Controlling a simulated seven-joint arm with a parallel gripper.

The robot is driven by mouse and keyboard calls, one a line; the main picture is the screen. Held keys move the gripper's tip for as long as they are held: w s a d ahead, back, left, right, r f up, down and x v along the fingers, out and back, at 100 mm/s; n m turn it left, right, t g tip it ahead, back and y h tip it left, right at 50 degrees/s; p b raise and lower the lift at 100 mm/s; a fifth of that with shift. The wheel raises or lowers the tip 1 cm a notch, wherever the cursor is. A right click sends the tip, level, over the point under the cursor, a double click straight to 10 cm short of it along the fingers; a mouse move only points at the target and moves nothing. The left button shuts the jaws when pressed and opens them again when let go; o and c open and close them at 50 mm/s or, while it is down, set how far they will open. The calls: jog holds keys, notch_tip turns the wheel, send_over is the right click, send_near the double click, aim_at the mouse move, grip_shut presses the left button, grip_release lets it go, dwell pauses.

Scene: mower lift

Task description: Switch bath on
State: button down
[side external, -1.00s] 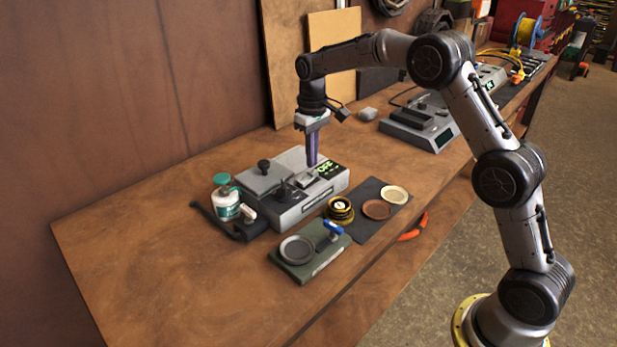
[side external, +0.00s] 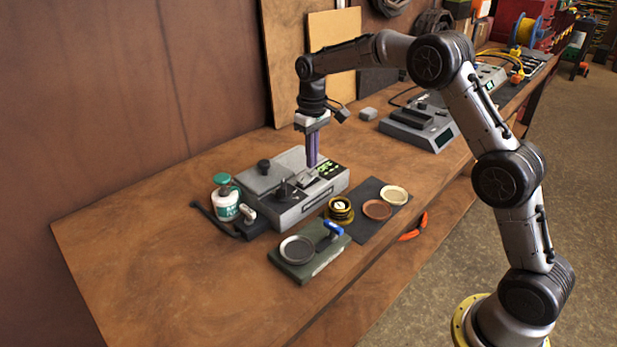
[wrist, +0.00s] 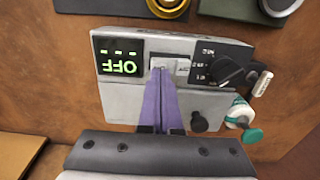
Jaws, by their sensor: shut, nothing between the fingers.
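The bath is a grey box (side external: 290,213) on the wooden bench, with a lid and a dark display (side external: 329,170). In the wrist view the display (wrist: 118,56) shows green "OFF", upside down. A pale rocker switch (wrist: 182,66) sits beside the display, between it and a black dial (wrist: 228,69). My gripper (side external: 312,165) points down over the bath beside the display, its purple fingers closed together and empty. In the wrist view the fingertips (wrist: 161,70) are at the switch's display side and cover part of it. I cannot tell whether they touch it.
A white-green bottle (side external: 225,203) stands left of the bath. In front are a green stand with a round dish (side external: 296,250), a brass-coloured round piece (side external: 339,210) and a dark mat (side external: 368,225) with two discs. Another grey device (side external: 420,122) stands behind right. The bench's front left is clear.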

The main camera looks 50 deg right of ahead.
aim_at(312, 171)
jog(key=shift+f, duration=1)
dwell(0.4)
jog(key=shift+r, duration=3.55)
